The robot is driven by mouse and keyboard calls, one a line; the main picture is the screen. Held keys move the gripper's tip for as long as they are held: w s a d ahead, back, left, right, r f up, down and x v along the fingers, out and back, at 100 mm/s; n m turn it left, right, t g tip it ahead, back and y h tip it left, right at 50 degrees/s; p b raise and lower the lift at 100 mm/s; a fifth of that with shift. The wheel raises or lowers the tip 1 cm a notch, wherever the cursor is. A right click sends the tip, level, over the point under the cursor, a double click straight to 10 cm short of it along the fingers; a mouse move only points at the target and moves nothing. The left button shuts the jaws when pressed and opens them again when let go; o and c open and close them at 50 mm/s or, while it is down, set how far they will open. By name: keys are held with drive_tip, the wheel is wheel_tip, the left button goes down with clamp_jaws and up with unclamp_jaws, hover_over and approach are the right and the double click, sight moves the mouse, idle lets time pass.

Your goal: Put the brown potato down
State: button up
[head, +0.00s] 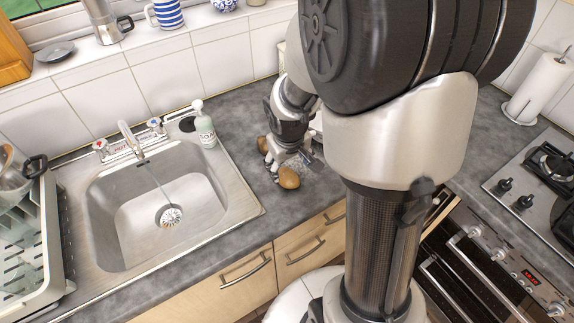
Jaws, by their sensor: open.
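A brown potato (289,178) rests on the grey counter to the right of the sink, near the front edge. A second brown potato-like thing (262,144) shows just behind and left of my gripper, partly hidden by it. My gripper (279,172) is open and low over the counter, with its fingers close beside the front potato. I cannot tell whether a finger touches it.
A steel sink (103,200) with running water lies to the left, with a soap bottle (203,125) at its back right corner. A dish rack (42,250) stands at far left. A gas hob (545,170) is at the right. Counter between sink and gripper is clear.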

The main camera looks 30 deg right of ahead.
drive_tip(key=p+v, duration=0.3)
drive_tip(key=v, duration=0.8)
drive_tip(key=s+a+r+t, duration=0.1)
drive_tip(key=s+a+r, duration=0.4)
drive_tip(key=s, duration=0.2)
drive_tip(key=s+a+r+y, duration=0.1)
drive_tip(key=s+a+r, duration=0.3)
drive_tip(key=s, duration=0.4)
drive_tip(key=shift+s+a+r+t+y, duration=0.3)
drive_tip(key=shift+a+r+t, duration=0.1)
drive_tip(key=shift+a, duration=0.4)
drive_tip(key=shift+w, duration=0.1)
